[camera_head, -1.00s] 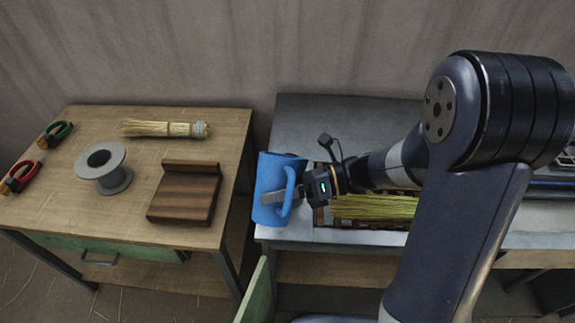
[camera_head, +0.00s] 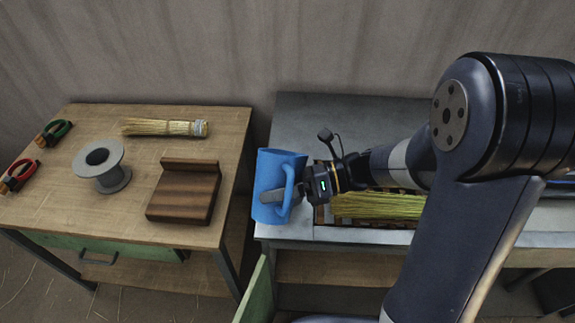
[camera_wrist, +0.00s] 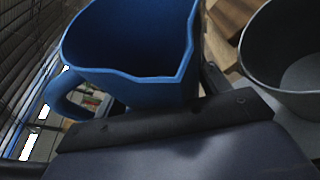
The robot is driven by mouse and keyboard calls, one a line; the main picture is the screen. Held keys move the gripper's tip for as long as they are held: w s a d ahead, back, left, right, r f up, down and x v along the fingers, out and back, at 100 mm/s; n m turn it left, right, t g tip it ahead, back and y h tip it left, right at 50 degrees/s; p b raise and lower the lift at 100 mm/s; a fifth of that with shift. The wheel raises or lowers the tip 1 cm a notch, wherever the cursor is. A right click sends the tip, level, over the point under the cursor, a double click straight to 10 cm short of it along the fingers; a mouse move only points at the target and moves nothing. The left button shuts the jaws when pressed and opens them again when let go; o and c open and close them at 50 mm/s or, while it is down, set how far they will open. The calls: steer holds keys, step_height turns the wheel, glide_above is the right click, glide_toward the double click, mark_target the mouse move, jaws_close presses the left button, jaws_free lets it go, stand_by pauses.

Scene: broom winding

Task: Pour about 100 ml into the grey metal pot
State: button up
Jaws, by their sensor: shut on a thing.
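A blue jug (camera_head: 271,175) hangs in my gripper (camera_head: 274,196) at the left end of the grey bench. The gripper is shut on the jug, close to its handle; the exact contact is hard to make out. The jug looks roughly upright, slightly tilted. Its wide mouth and handle show in the wrist view (camera_wrist: 135,75), but its contents cannot be made out. A round grey open vessel (camera_wrist: 300,75), apparently the metal pot, shows at the right edge of the wrist view, apart from the jug. I cannot pick it out in the head view.
A straw bundle (camera_head: 375,206) lies in a tray on the grey bench (camera_head: 330,110), beside my gripper. The wooden table (camera_head: 90,215) at left holds a grey spool (camera_head: 112,178), a brown wooden block (camera_head: 185,195), a small broom (camera_head: 160,128) and two pliers-like tools.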

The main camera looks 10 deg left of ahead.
steer(key=shift+f+b, duration=0.15)
steer(key=shift+b, duration=0.25)
steer(key=shift+n+t+h, duration=0.3)
steer(key=shift+n+t, duration=0.2)
steer(key=shift+n, duration=0.3)
steer(key=f+b, duration=0.1)
steer(key=b, duration=0.1)
steer(key=f+b, duration=0.2)
steer(key=s+f+b, duration=0.1)
steer(key=f+b, duration=0.1)
steer(key=b, duration=0.1)
steer(key=shift+a+f, duration=0.1)
steer(key=shift+f, duration=0.15)
steer(key=f+b, duration=0.1)
steer(key=b, duration=0.1)
steer(key=f+n+b, duration=0.1)
steer(key=b, duration=0.1)
steer(key=shift+s+t, duration=0.3)
steer(key=shift+s, duration=0.05)
steer(key=n+t+b, duration=0.1)
steer(key=b, duration=0.2)
steer(key=s+n+t+h+b, duration=0.1)
steer(key=b, duration=0.2)
steer(key=shift+s+a+f+n, duration=0.1)
steer(key=shift+f+n, duration=0.3)
steer(key=shift+b, duration=0.35)
